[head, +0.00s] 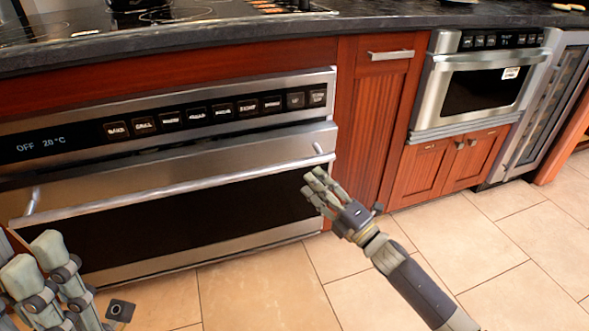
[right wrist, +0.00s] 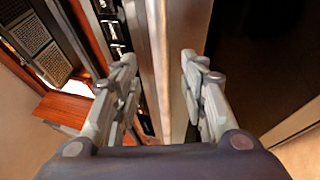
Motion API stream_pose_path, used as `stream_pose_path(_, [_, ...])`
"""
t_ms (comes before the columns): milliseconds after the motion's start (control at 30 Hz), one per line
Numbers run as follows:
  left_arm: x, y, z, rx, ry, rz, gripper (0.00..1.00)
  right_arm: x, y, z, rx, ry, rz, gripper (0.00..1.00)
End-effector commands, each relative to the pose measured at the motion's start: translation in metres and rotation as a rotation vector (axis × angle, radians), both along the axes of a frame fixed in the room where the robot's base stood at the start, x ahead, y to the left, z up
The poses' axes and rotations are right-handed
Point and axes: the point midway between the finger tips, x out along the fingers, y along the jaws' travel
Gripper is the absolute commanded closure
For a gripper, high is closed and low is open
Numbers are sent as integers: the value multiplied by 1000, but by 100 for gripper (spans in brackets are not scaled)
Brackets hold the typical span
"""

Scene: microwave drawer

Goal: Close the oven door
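The oven (head: 170,150) is a wide stainless unit under the counter at left in the head view. Its door (head: 200,205) has a dark window and a long bar handle (head: 180,190). The door looks nearly upright, with a dark gap under the control panel; I cannot tell exactly how far it stands out. My right gripper (head: 314,186) is by the handle's right end. In the right wrist view its fingers (right wrist: 160,85) are spread, with a silver strip of the oven showing between them; contact is unclear. My left gripper (head: 45,265) is low at left, before the door; its opening is unclear.
The control panel (head: 210,110) reads OFF 20°C. A dark counter (head: 200,40) with a cooktop runs above. Red-brown cabinets (head: 375,120) and a smaller stainless microwave drawer (head: 480,85) stand to the right. The tiled floor (head: 490,240) is clear at right.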

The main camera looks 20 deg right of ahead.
Motion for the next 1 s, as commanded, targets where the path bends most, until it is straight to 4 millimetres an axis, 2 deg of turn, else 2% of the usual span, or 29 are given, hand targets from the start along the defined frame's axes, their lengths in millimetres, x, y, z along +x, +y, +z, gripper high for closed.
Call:
stream_pose_path(200, [-3, 1, -12, -5, -14, -1, 64, 37, 17, 9, 2, -1, 0, 60])
stream_pose_path(400, [-2, 1, -18, -5, -13, -1, 64, 62, 29, 17, 2, 1, -1, 60])
stream_pose_path(600, [-2, 1, -21, -4, -12, -1, 64, 73, 34, 21, 3, 2, 0, 60])
stream_pose_path(867, [-2, 0, -21, -4, -11, -1, 64, 74, 35, 21, 2, 3, 0, 60])
stream_pose_path(900, [-2, 0, -21, -4, -11, -1, 64, 74, 35, 21, 2, 3, 0, 63])
stream_pose_path(1000, [-2, 0, -21, -4, -11, -1, 64, 74, 35, 21, 2, 3, 0, 85])
